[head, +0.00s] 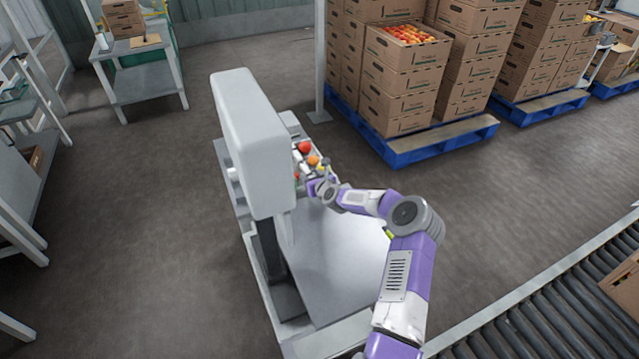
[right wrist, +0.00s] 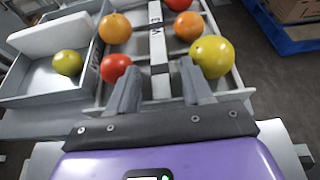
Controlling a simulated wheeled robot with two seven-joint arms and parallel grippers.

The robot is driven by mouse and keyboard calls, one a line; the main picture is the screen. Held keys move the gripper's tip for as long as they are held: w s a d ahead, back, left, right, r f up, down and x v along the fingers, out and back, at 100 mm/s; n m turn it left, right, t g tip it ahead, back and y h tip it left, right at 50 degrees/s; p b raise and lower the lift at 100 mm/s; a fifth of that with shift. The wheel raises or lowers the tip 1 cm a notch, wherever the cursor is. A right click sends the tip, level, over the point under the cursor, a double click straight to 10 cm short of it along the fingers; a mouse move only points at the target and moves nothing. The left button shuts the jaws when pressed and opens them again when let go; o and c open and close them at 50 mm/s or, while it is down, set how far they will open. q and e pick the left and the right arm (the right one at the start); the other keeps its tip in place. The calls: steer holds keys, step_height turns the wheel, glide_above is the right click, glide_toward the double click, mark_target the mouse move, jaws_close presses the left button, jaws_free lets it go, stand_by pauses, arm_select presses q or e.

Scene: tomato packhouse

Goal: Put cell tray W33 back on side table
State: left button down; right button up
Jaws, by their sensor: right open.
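Cell tray W33 (right wrist: 157,48) is a grey divided tray with a pale central bar, whose label is partly seen and sideways. It holds several red, orange and yellow tomatoes, one to a cell where I can see. My right gripper (right wrist: 160,88) is open, its two fingers apart at the near end of the bar; I cannot tell whether they touch it. In the head view the right gripper (head: 314,187) is by the tray's near end, and a red tomato (head: 305,147) shows beyond it. My left gripper is not in view.
A grey bin (right wrist: 45,92) with a yellow-green tomato stands left of the tray. A tall grey housing (head: 245,130) rises beside it. A grey table (head: 140,85) with cartons stands back left. Blue pallets (head: 400,150) of cartons stand behind. A roller conveyor (head: 540,320) lies front right.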

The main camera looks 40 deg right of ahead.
steer(key=p+v, duration=0.2)
steer(key=v, duration=0.8)
steer(key=shift+s+r+p, duration=0.15)
steer(key=shift+s+p, duration=0.05)
steer(key=shift+p, duration=0.15)
